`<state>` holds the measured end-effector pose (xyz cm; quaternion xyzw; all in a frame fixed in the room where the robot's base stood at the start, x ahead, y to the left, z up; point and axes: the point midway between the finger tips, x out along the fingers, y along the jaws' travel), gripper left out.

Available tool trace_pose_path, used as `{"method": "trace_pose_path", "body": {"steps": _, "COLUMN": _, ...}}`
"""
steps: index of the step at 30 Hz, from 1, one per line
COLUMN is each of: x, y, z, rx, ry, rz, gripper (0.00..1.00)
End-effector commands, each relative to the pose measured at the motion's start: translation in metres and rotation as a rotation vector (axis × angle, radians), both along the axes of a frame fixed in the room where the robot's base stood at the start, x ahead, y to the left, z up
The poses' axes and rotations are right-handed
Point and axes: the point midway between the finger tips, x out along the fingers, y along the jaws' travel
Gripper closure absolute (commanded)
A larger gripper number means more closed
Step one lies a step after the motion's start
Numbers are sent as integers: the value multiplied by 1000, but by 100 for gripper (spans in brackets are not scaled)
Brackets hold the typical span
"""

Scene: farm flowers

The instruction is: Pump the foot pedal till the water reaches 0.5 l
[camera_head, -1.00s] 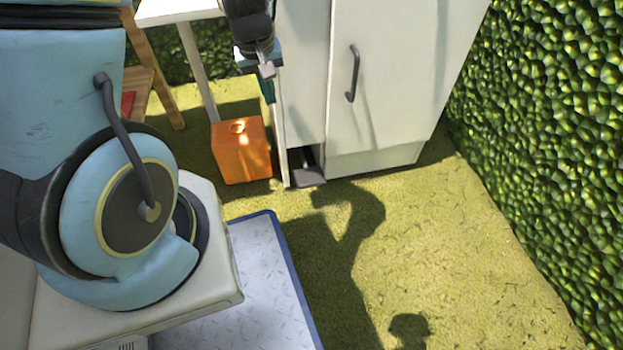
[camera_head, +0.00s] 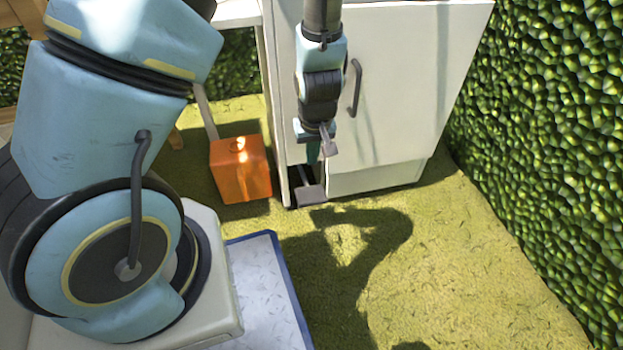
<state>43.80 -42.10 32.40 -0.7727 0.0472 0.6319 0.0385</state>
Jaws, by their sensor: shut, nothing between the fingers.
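The foot pedal (camera_head: 312,194) is a small dark plate low in a gap at the base of the white cabinet (camera_head: 390,90), just above the grass. My gripper (camera_head: 328,150) points downward in front of the cabinet, shut and empty. In the picture it is a little above and to the right of the pedal, apart from it. How far it stands from the pedal in depth I cannot tell. No water and no level marking shows in this view.
An orange box (camera_head: 240,170) with a round hole on top stands left of the pedal. The cabinet door has a dark handle (camera_head: 355,88). A green hedge (camera_head: 550,130) borders the right side. Grass (camera_head: 450,240) in front of the cabinet is clear.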

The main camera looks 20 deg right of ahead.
Motion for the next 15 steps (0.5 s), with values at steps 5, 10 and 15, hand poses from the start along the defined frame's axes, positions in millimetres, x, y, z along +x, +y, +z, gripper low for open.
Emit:
{"method": "trace_pose_path", "body": {"steps": 5, "x": 5, "y": 1, "z": -29, "rx": 2, "ry": 2, "rz": 2, "gripper": 100}}
{"method": "trace_pose_path", "body": {"steps": 10, "x": 12, "y": 0, "z": -65, "rx": 2, "ry": 2, "rz": 3, "gripper": 100}}
{"method": "trace_pose_path", "body": {"steps": 15, "x": 19, "y": -1, "z": -99, "rx": 1, "ry": 2, "rz": 2, "gripper": 100}}
